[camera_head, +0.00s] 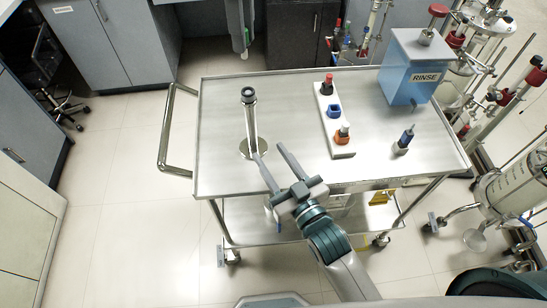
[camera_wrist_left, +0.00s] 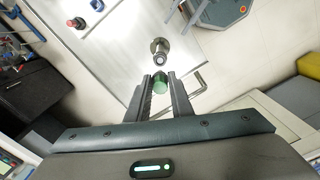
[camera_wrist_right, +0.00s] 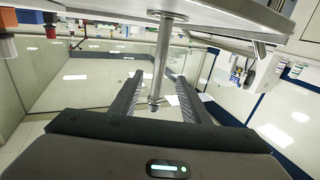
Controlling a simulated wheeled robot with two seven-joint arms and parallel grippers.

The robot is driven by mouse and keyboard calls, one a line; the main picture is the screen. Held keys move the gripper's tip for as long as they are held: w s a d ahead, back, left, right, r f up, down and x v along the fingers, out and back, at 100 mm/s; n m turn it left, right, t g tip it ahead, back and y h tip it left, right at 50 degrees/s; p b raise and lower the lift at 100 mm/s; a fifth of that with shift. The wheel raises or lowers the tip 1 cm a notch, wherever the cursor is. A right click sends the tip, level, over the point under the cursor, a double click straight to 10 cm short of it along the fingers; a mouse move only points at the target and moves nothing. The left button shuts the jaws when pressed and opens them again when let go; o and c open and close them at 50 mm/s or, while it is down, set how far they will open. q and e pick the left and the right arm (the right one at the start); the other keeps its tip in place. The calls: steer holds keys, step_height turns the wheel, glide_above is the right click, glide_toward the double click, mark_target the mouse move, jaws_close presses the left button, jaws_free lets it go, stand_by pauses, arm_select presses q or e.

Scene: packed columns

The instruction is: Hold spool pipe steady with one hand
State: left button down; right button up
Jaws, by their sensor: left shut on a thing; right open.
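The spool pipe (camera_head: 251,118) stands upright on its round flange near the left front of the steel cart. It shows end-on ahead in the left wrist view (camera_wrist_left: 159,52) and upside down in the right wrist view (camera_wrist_right: 162,55). My right gripper (camera_head: 269,152) is open and empty, low near the flange. In the right wrist view the pipe appears between its fingers (camera_wrist_right: 158,77); contact cannot be told. My left gripper (camera_head: 244,52) is beyond the cart's far edge. In the left wrist view its fingers (camera_wrist_left: 159,75) are shut on a green cylinder (camera_wrist_left: 160,82), apart from the pipe.
A white rack (camera_head: 331,115) with red, blue and orange pieces stands mid-cart. A blue RINSE box (camera_head: 409,72) stands at the back right, with a small dark-topped piece (camera_head: 404,140) in front. The cart handle (camera_head: 164,140) juts left. The cart top (camera_head: 220,105) is clear left of the pipe.

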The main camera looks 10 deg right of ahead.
mark_target(253, 129)
steer(key=x, duration=1.1)
steer(key=shift+w+a, duration=0.15)
steer(key=shift+w, duration=0.25)
jaws_close()
stand_by(0.4)
